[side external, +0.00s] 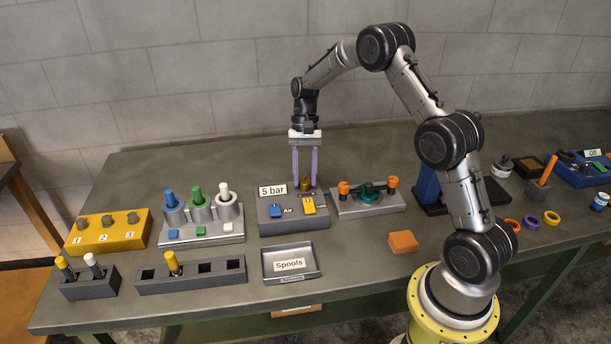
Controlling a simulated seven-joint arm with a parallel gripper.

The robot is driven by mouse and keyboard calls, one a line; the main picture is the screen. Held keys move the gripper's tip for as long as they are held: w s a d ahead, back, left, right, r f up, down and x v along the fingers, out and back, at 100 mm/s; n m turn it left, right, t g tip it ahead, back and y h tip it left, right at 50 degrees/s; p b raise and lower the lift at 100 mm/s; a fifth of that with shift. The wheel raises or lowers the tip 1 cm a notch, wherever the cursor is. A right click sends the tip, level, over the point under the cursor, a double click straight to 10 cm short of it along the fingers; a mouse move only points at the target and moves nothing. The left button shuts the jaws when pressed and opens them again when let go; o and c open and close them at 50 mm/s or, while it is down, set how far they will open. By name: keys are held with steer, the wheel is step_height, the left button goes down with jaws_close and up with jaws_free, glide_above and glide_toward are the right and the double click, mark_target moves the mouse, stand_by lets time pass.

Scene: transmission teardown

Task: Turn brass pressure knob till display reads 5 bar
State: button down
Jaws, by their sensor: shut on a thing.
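The brass pressure knob (305,184) stands at the back of a grey control box (284,226) in the middle of the table. My gripper (305,180) points straight down over the box with its two purple fingers shut on the knob, which partly hides it. The display (273,190) is a white plate at the box's back left and reads "5 bar". A blue switch (276,211) and a yellow switch (308,205) sit on the box in front of the knob.
Left of the box is a stand (201,229) with blue, green and white plungers. Right is a plate (367,203) with orange knobs and a teal part. In front are a "Spools" tray (291,277) and an orange block (403,242). Bare tabletop lies around the block.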

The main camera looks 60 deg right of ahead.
steer(key=shift+n+g, duration=0.3)
steer(key=shift+n, duration=0.5)
steer(key=shift+h, duration=0.3)
steer(key=shift+c, duration=2.2)
jaws_free()
steer(key=v, duration=1.4)
steer(key=shift+a, duration=0.1)
